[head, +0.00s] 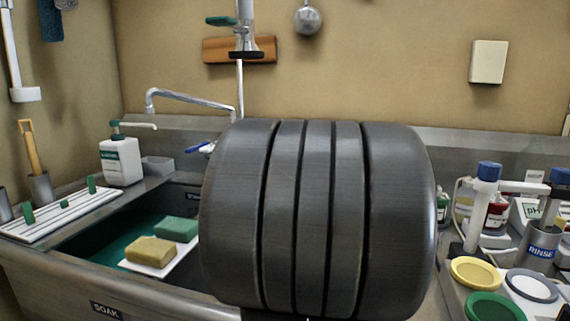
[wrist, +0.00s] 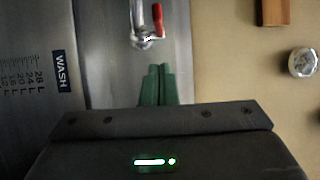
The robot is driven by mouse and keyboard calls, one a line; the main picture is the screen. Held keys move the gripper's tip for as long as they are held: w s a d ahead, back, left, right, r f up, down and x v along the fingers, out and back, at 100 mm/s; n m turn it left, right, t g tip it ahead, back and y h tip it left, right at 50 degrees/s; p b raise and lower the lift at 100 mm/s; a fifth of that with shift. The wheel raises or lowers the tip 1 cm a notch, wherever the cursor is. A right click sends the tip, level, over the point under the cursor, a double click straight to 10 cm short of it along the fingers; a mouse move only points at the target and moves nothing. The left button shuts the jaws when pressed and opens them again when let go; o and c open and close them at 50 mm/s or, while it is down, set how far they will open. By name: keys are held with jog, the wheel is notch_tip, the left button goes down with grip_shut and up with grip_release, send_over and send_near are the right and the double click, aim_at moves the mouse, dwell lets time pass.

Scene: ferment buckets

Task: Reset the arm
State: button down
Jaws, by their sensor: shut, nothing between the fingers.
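My gripper (wrist: 158,72) shows in the wrist view as two green fingers pressed together, shut and empty. Below them is the dark wrist housing with a lit green light. Ahead of the fingertips is a metal tap with a red handle (wrist: 158,20), apart from them. In the head view a large dark grooved cylinder, my own arm, fills the middle and hides what lies behind it. My fingers are not visible in that view.
A soak sink (head: 107,311) at left holds yellow (head: 151,251) and green (head: 177,229) sponges on a white board. A soap bottle (head: 121,160) stands behind. At right are coloured lids (head: 475,272) and a rinse cup (head: 540,245). The wrist view shows a WASH label (wrist: 59,72).

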jog(key=shift+a+v, duration=0.2)
jog(key=shift+v, duration=1.05)
jog(key=shift+a+v, duration=0.2)
jog(key=shift+v, duration=1.1)
jog(key=a+x, duration=0.1)
jog(key=x, duration=1)
jog(key=shift+a+p, duration=0.25)
jog(key=shift+p, duration=0.2)
jog(key=shift+f, duration=0.1)
